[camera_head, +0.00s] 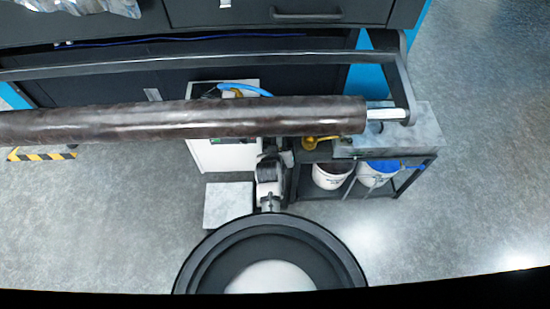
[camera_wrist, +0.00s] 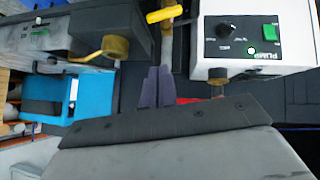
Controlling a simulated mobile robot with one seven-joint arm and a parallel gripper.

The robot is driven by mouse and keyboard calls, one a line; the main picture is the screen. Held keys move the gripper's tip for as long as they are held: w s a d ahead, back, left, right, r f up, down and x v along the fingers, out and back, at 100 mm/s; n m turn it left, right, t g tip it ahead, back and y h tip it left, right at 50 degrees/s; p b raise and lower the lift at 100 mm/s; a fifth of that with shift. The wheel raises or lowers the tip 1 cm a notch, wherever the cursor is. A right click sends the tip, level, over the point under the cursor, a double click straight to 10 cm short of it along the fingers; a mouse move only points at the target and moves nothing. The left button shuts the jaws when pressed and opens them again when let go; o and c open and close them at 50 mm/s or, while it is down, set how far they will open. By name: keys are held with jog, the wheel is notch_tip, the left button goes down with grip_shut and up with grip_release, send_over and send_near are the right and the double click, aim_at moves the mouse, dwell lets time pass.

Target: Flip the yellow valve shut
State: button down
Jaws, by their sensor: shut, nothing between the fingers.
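The yellow valve handle (camera_wrist: 164,14) shows at the top of the wrist view, left of the white pump box, lying slightly tilted across a metallic stem. My gripper (camera_wrist: 158,86) is in the middle of the wrist view, its two fingers together and empty. The fingertips appear below the handle in the picture, apart from it. In the head view a long dark roll hides my gripper. A small yellow part (camera_head: 236,92) shows behind the roll by the white box; I cannot tell if it is the same handle.
The white pump box (camera_wrist: 252,38) has a black knob and a green lit switch. A brass fitting (camera_wrist: 114,47) juts from a dark unit at left. The dark roll (camera_head: 180,121) spans above. White buckets (camera_head: 330,175) stand on a cart at right.

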jog(key=shift+b+v, duration=0.35)
jog(key=shift+v, duration=2.45)
